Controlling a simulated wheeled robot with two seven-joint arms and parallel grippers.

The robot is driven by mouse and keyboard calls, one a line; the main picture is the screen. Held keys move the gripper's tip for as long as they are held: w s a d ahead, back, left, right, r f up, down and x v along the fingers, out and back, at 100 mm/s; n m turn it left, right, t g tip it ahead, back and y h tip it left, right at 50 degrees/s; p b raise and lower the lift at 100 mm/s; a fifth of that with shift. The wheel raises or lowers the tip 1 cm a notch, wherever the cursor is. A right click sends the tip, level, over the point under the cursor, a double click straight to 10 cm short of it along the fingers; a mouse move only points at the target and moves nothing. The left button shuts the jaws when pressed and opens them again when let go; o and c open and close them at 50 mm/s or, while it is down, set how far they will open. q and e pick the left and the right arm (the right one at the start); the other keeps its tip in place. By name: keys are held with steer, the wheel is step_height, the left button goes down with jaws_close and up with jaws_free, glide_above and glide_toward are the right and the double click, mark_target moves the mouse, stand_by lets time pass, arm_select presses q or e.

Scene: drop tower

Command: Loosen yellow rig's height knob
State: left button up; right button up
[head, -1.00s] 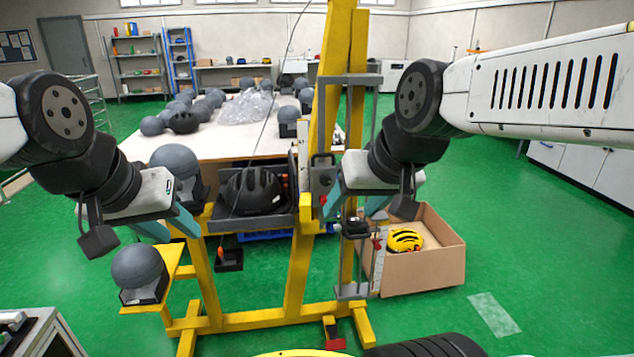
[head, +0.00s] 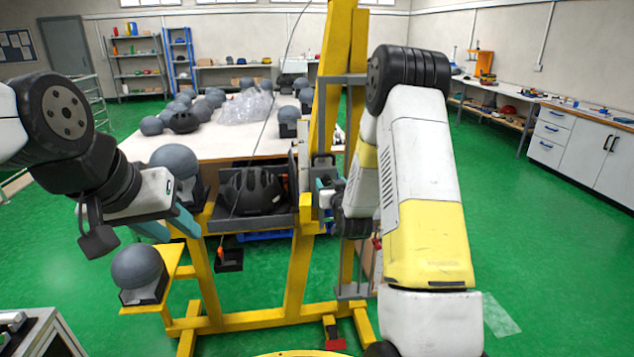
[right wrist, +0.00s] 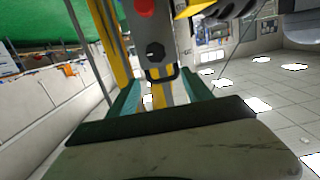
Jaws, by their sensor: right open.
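The yellow rig (head: 302,262) stands in front of me in the head view, with its grey carriage on the upright. In the right wrist view a black faceted knob (right wrist: 155,50) sits on a grey plate (right wrist: 148,30) below a red round part (right wrist: 145,8). My right gripper (right wrist: 160,82) is open, its teal fingers apart and pointing towards the plate; the knob shows just beyond the fingertips, with nothing between them. In the head view my right arm and hand largely hide the knob area. My left gripper (head: 168,227) is open and empty at the rig's left side.
A black helmet (head: 253,190) rests on the rig's grey tray. A grey ball (head: 138,267) sits on a yellow side shelf. A white table (head: 235,146) with more balls stands behind. My right arm covers most of the cardboard box. Green floor is open at right.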

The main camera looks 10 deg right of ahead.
mark_target(326, 181)
steer(key=shift+t, duration=0.6)
steer(key=w+f, duration=0.1)
steer(key=w, duration=0.1)
steer(key=w+f, duration=0.1)
steer(key=w, duration=0.2)
steer(key=w+f, duration=0.1)
steer(key=w, duration=0.1)
steer(key=shift+w+d+f, duration=0.1)
steer(key=shift+w+f, duration=0.05)
steer(key=shift+w, duration=0.25)
jaws_close()
